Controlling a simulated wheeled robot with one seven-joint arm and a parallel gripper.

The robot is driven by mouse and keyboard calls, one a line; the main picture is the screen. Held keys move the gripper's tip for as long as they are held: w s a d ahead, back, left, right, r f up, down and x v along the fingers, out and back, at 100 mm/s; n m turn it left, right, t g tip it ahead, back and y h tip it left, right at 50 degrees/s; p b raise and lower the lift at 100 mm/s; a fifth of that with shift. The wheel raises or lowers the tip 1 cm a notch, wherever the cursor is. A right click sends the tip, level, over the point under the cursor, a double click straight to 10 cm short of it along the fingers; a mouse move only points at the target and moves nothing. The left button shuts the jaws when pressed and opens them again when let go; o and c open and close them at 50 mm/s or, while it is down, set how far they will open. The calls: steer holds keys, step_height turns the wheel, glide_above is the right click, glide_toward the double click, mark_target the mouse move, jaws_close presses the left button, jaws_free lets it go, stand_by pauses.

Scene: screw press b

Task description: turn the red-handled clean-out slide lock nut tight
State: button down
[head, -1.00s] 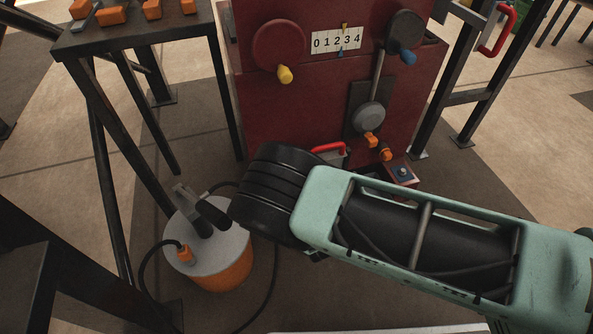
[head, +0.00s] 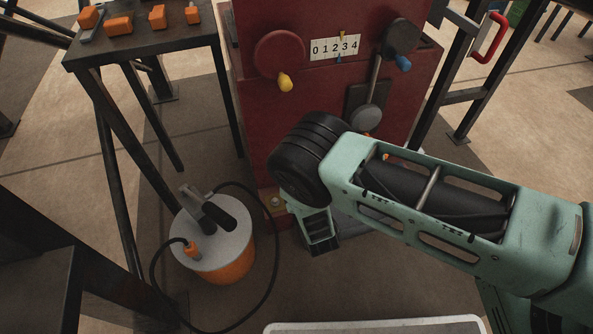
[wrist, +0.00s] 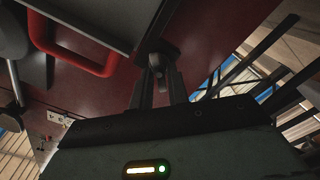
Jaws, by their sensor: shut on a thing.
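In the wrist view, the red handle (wrist: 72,48) of the clean-out slide sits on a grey plate (wrist: 95,18) at the upper left. Right of it, a dark lock nut (wrist: 160,52) stands on the dark red press face. My gripper (wrist: 157,78) has one finger on each side of the nut and is shut on it. The contact itself is dark and hard to make out. In the head view, my arm hides the red handle, the nut and my fingertips, low at the front of the press (head: 330,100).
An orange canister (head: 222,262) with a grey lid and a black hose (head: 272,250) stands on the floor left of my wrist. A dark bench (head: 140,42) with several orange-handled things is at the upper left. Red and dark handwheels (head: 279,54) project from the press front.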

steer(key=shift+m, duration=0.5)
steer(key=c, duration=1.5)
jaws_free()
steer(key=p+v, duration=0.5)
steer(key=v, duration=1.2)
steer(key=shift+s+d+r, duration=0.1)
steer(key=shift+s, duration=0.15)
